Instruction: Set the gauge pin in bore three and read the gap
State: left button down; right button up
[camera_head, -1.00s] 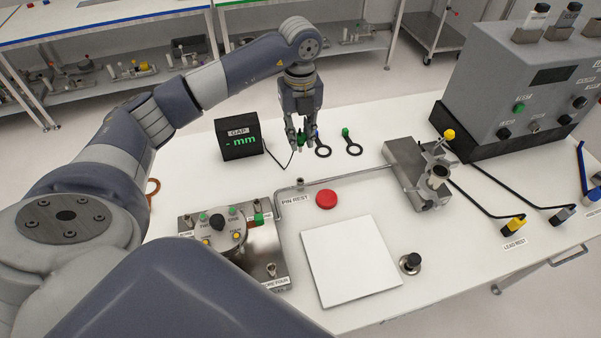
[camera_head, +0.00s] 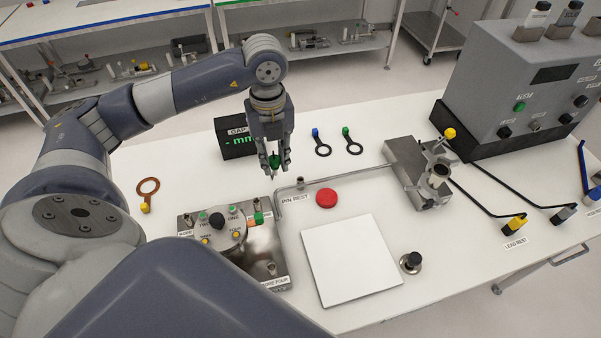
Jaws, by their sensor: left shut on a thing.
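My left gripper (camera_head: 274,162) is shut on a small green-topped piece (camera_head: 275,160), which looks like the gauge pin; its thin dark end points down. It hangs above the table, behind the bore block (camera_head: 262,262) and apart from it. The block carries a round grey plate (camera_head: 222,236) with a black knob and several green and yellow dots with small labels. A "BORE FOUR" label is on its front right; I cannot tell for sure which hole is bore three. The black gap display (camera_head: 234,146) reads "- mm" in green and is partly hidden by the gripper. My right gripper is not in view.
A bent metal rail (camera_head: 345,174) runs behind the "PIN REST" label (camera_head: 295,199). A red button (camera_head: 326,198) and white plate (camera_head: 350,262) lie right of the block. Black rings (camera_head: 322,149) lie behind; a metal fixture (camera_head: 415,172) and grey console (camera_head: 525,85) stand right.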

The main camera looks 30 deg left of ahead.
pick_arm(q)
jog(key=s+b, duration=0.2)
jog(key=s, duration=0.2)
jog(key=s+b, duration=0.2)
jog(key=s, duration=0.3)
jog(key=s+b, duration=0.2)
jog(key=s, duration=0.3)
jog(key=shift+s+a+f+b, duration=0.15)
jog(key=shift+a+f+b, duration=0.05)
jog(key=shift+a+b, duration=0.2)
jog(key=b, duration=0.3)
jog(key=shift+s, duration=0.2)
jog(key=shift+s+b, duration=0.15)
jog(key=shift+b, duration=0.85)
jog(key=s+b, duration=0.2)
jog(key=b, duration=0.4)
jog(key=shift+d, duration=0.1)
jog(key=shift+s+a+b, duration=0.25)
jog(key=shift+s+b, duration=0.85)
jog(key=shift+b, duration=0.1)
jog(key=shift+s+a+b, duration=0.1)
jog(key=shift+s+b, duration=0.6)
jog(key=shift+b, duration=0.1)
jog(key=shift+s+b, duration=0.75)
jog(key=s+b, duration=0.4)
jog(key=s, duration=0.3)
jog(key=shift+s+r+b, duration=0.15)
jog(key=shift+s+b, duration=0.05)
jog(key=shift+b, duration=0.15)
